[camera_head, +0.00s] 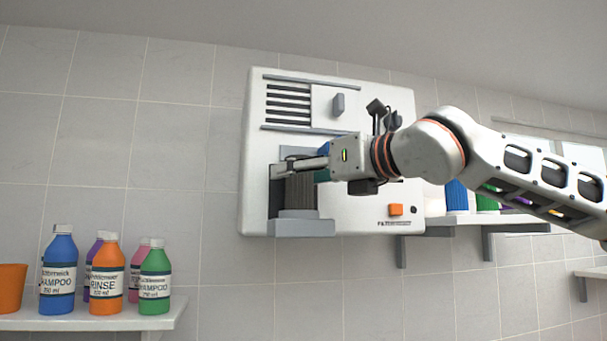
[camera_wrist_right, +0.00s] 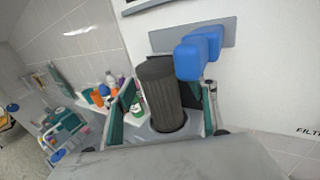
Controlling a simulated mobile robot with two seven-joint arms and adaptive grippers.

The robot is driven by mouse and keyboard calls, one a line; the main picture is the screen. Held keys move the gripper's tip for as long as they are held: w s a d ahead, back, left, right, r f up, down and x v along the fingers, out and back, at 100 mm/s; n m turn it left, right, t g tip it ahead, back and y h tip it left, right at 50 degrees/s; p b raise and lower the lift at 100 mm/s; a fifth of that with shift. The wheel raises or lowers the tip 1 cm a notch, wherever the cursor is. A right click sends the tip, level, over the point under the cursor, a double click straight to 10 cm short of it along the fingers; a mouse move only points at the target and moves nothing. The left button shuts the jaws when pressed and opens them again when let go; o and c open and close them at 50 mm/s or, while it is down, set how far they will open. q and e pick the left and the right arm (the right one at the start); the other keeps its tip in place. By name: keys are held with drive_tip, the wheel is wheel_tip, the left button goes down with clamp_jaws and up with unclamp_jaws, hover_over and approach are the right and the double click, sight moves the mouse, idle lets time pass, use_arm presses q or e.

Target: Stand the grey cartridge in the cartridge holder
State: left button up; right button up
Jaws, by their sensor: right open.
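The dark grey ribbed cartridge (camera_head: 301,192) stands about upright in the bay of the white wall unit, above the grey cartridge holder (camera_head: 300,227). In the right wrist view the cartridge (camera_wrist_right: 162,98) has its lower end within a grey ring-like seat (camera_wrist_right: 150,132); how deep it sits is hidden. My right gripper (camera_head: 287,168) reaches in from the right at the cartridge's upper part. In the wrist view its green-padded fingers (camera_wrist_right: 165,108) are open, one on either side of the cartridge, with a gap visible at the left. My left gripper is not in view.
The white wall unit (camera_head: 350,95) has a grille, a grey knob (camera_head: 338,104) and an orange button (camera_head: 396,210). A blue handle-like part (camera_wrist_right: 200,55) projects close beside the cartridge. Bottles stand on a left shelf (camera_head: 100,318) and a right shelf (camera_head: 470,219).

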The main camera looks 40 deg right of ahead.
drive_tip(key=shift+s, duration=0.1)
drive_tip(key=s, duration=1.2)
idle(0.5)
